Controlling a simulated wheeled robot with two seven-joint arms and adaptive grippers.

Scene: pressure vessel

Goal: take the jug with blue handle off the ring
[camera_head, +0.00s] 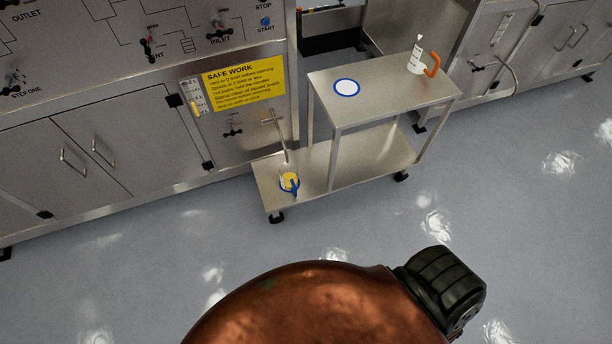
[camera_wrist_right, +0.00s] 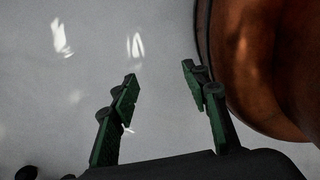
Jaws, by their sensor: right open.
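The jug with the blue handle (camera_head: 290,182) stands on the lower shelf of a steel cart, at its left end. It looks pale with yellow on it, and its blue handle faces the camera. Whether a ring lies under it cannot be told. A blue ring around a white disc (camera_head: 346,87) lies bare on the cart's top shelf. My right gripper (camera_wrist_right: 160,75) shows in the right wrist view, its green-padded fingers apart and nothing between them, above grey floor. The jug is not in that view. My left gripper is not in view.
The steel cart (camera_head: 390,88) stands by the cabinets. A white jug with an orange handle (camera_head: 415,60) is on its top shelf, at the back right. A thin rod with a crossbar (camera_head: 276,130) rises near the blue-handled jug. The floor (camera_head: 150,260) before the cart is clear.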

